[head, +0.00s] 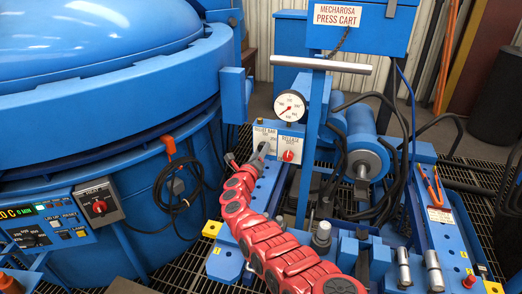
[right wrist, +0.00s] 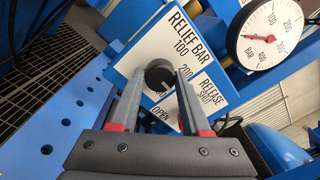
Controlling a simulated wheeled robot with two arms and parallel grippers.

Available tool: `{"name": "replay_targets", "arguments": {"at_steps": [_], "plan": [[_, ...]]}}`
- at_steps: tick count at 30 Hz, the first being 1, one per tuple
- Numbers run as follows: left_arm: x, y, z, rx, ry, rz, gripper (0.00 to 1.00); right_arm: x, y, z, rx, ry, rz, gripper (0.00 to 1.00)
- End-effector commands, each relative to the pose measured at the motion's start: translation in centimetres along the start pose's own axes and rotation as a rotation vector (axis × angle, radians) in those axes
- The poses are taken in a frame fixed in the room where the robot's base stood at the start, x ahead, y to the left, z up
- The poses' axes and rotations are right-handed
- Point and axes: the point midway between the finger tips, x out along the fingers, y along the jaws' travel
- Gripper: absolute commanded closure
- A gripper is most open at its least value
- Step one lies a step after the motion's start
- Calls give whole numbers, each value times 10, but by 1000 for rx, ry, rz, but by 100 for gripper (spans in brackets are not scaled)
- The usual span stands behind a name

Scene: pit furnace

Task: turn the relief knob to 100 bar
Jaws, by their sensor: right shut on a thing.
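The relief knob (right wrist: 157,73) is a dark round knob on a white plate (right wrist: 206,62) marked RELIEF BAR, with 100, 200 and OPEN legible around it. In the right wrist view my right gripper (right wrist: 160,82) has its two fingers on either side of the knob, shut on it. The fingers hide part of the knob and scale, so I cannot tell its exact setting. In the head view my right gripper (head: 261,151) reaches the plate (head: 277,137) and covers the knob. My left gripper is not in view.
A red release knob (head: 288,156) sits just right of the relief knob. A white pressure gauge (head: 290,108) stands above; its red needle points left in the wrist view (right wrist: 268,35). A blue post with a grey crossbar (head: 320,64) rises close to the right.

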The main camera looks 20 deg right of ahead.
Motion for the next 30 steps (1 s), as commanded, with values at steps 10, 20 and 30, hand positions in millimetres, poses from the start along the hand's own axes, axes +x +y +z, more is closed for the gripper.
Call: {"name": "replay_targets", "arguments": {"at_steps": [10,20,30], "plan": [[12,-1,-2,0,0,0,10,0,-1,2,-330,-13,-3,100],[21,-1,-4,0,0,0,10,0,-1,0,-644,-22,-5,100],[25,-1,-4,0,0,0,10,-1,0,-1,-968,-34,-8,100]]}}
